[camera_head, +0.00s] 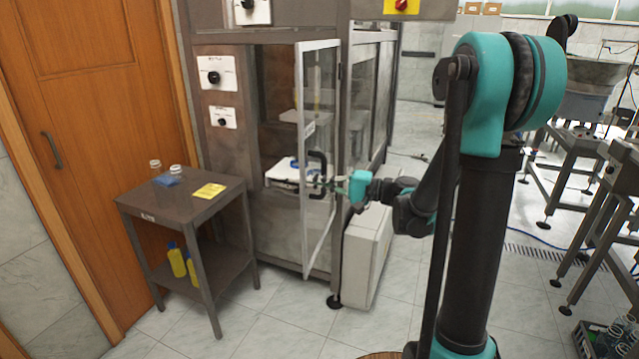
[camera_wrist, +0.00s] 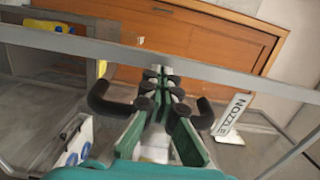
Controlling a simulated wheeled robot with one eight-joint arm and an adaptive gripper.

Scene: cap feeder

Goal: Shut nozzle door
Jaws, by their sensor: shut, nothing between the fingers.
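The nozzle door (camera_head: 305,130) is a tall clear panel in a pale metal frame. It stands open, swung out from the cabinet. Its black handle (camera_head: 323,163) is on the panel. My gripper (camera_head: 328,183) is at the handle's height, very close to it. In the wrist view, my gripper (camera_wrist: 160,76) has its fingertips together with nothing between them. Black curved ends of the handle (camera_wrist: 103,98) show on both sides of the fingers; its middle is hidden. A NOZZLE label (camera_wrist: 232,115) is right of the fingers. Whether they touch the handle is unclear.
A small brown table (camera_head: 180,202) with jars and a yellow note stands left of the door. A white box (camera_head: 368,252) is on the floor right of it. A wooden door (camera_head: 95,130) is at the left. Tiled floor lies in front.

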